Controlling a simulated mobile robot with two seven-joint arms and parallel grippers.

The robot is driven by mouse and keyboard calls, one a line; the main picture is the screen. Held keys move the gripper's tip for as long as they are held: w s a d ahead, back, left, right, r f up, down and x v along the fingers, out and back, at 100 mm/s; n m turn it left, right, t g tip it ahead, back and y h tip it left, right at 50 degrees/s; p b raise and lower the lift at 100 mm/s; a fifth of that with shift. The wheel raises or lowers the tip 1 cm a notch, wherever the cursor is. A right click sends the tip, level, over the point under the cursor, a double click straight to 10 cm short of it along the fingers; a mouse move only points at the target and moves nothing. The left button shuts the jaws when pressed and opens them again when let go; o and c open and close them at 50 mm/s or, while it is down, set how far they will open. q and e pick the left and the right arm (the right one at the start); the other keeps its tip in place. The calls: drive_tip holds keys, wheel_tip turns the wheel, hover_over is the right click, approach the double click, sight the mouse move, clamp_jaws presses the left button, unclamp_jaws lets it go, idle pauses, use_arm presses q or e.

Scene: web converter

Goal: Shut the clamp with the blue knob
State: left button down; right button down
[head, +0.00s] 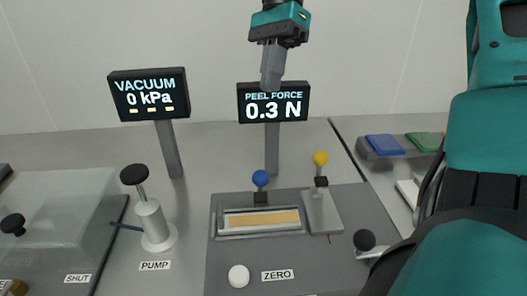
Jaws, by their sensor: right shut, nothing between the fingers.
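The blue knob (260,178) stands upright on a small black block, which is part of the clamp (261,197) at the back edge of a framed tan strip. Whether this clamp is open or shut is hard to tell at this size. My right gripper (271,86) hangs pointing down at the top middle, its fingers together and empty. In the picture it is above the blue knob and apart from it, overlapping the peel force display. My left gripper is not in view.
A yellow knob (320,158) stands close right of the blue one. The peel force display (273,102) rises behind. The pump (151,222) and vacuum display (149,93) are left, a white button (239,276) in front, and a black knob (364,240) at right beside my right arm.

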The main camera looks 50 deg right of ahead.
drive_tip(key=n, duration=0.2)
drive_tip(key=w+n+h, duration=0.1)
drive_tip(key=n, duration=0.2)
drive_tip(key=d+n, duration=0.1)
drive_tip(key=n, duration=0.2)
drive_tip(key=shift+w+h, duration=0.2)
drive_tip(key=shift+h, duration=0.1)
drive_tip(key=shift+f, duration=0.1)
drive_tip(key=b, duration=0.1)
approach(262, 171)
wheel_tip(262, 171, down, 4)
drive_tip(key=shift+x, duration=1.65)
drive_tip(key=shift+s+a, duration=0.1)
drive_tip(key=shift+a, duration=0.1)
